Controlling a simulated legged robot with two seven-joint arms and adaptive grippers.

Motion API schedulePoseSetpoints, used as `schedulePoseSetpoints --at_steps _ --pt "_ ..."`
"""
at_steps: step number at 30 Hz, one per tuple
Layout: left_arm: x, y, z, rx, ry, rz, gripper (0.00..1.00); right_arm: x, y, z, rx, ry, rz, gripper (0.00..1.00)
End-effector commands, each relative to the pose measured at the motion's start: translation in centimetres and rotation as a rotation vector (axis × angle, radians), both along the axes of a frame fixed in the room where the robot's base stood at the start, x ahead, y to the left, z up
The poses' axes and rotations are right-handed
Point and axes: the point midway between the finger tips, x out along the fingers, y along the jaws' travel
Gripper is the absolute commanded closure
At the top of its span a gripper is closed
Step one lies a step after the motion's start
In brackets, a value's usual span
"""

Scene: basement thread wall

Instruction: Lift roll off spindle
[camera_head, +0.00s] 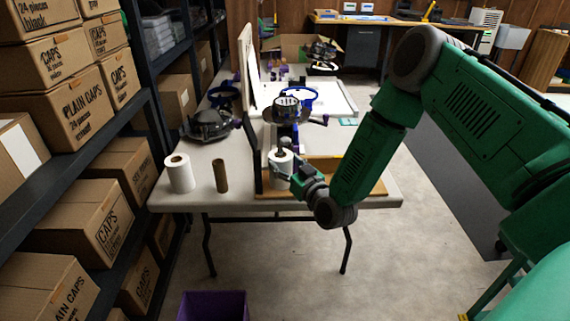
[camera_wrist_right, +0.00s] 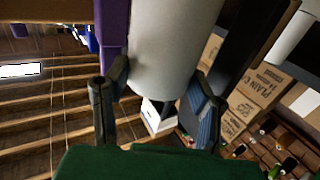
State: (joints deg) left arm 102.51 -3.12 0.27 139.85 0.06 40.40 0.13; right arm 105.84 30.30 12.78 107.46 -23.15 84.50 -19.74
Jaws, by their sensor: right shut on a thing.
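A white roll (camera_head: 279,166) stands upright at the front of the table, by a wooden board. A dark spindle tip (camera_head: 280,153) shows at its top. My right gripper (camera_head: 290,174) is at the roll's side, coming in from the right. In the right wrist view the pale roll (camera_wrist_right: 172,50) fills the space between the two fingers (camera_wrist_right: 160,88), one on each side, and the gripper is shut on it. My left gripper is not in view.
A second white roll (camera_head: 180,174) and a brown cardboard tube (camera_head: 221,176) stand to the left on the white table (camera_head: 205,155). A machine with a round metal head (camera_head: 288,107) is just behind. Shelves of boxes (camera_head: 75,108) line the left; a purple bin (camera_head: 214,306) is below.

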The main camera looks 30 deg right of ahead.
Motion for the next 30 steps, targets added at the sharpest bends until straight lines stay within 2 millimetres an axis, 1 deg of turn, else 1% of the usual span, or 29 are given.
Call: schedulePoseSetpoints --at_steps 9,30 --pt "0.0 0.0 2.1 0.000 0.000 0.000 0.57 0.0 0.1 2.7 0.000 -0.003 0.000 0.83" --pt "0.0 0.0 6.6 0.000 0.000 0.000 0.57 0.0 0.1 8.2 -0.001 -0.002 0.001 0.83"
